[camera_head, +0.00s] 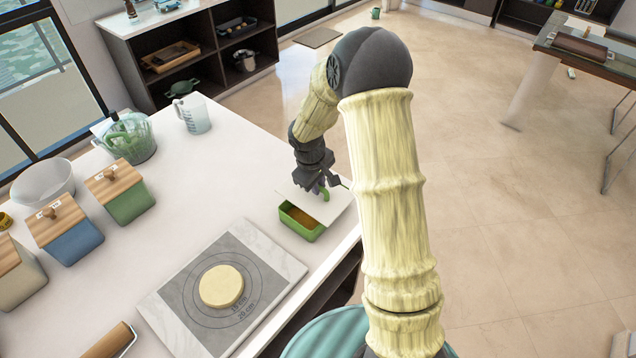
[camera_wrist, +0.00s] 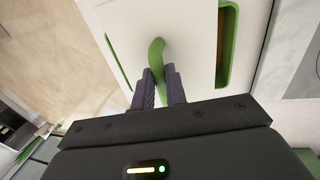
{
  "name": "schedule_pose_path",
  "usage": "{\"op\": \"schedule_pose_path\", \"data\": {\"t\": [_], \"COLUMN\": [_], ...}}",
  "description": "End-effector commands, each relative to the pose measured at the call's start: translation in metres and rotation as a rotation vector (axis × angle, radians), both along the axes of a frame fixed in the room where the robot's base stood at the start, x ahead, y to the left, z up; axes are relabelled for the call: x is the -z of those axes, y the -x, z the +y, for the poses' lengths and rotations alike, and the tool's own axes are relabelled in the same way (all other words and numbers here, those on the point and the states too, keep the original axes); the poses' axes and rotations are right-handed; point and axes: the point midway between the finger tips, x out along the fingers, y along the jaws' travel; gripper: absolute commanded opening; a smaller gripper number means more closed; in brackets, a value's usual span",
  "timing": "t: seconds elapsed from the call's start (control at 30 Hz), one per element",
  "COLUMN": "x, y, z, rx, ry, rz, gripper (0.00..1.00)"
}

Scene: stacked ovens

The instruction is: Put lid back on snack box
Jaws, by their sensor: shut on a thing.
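The snack box (camera_head: 301,229) is a small green box with orange-brown contents, near the right edge of the white counter. Its lid (camera_head: 312,203) is a flat white panel with a green handle. My gripper (camera_head: 322,189) is shut on that handle. In the wrist view, my gripper (camera_wrist: 159,85) has its two dark fingers on either side of the curved green handle (camera_wrist: 156,58). The lid (camera_wrist: 190,40) covers part of the snack box (camera_wrist: 227,45), whose green rim and an open strip show beside the lid. The lid sits offset and looks turned against the box; whether they touch cannot be told.
A marble board (camera_head: 281,262) with a round of dough (camera_head: 221,286) lies left of the box. Wooden-lidded canisters (camera_head: 121,190), a glass bowl (camera_head: 128,138) and a measuring jug (camera_head: 193,116) stand farther left. The counter between them and the box is clear.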

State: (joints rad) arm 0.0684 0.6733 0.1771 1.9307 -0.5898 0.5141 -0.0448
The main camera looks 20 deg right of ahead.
Motion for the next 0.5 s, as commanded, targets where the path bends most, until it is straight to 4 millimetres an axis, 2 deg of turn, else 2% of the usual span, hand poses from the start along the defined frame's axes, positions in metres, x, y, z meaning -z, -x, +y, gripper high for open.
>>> {"op": "schedule_pose_path", "data": {"t": [0.03, 0.2, 0.5], "x": [0.0072, 0.0146, 0.0150], "y": [0.0001, 0.0000, -0.0001], "z": [0.0001, 0.0001, 0.0002], "rx": [0.000, 0.000, 0.000], "ry": [0.000, 0.000, -0.001], "rz": [0.000, 0.000, -0.001], "gripper": [0.00, 0.00, 0.00]}}
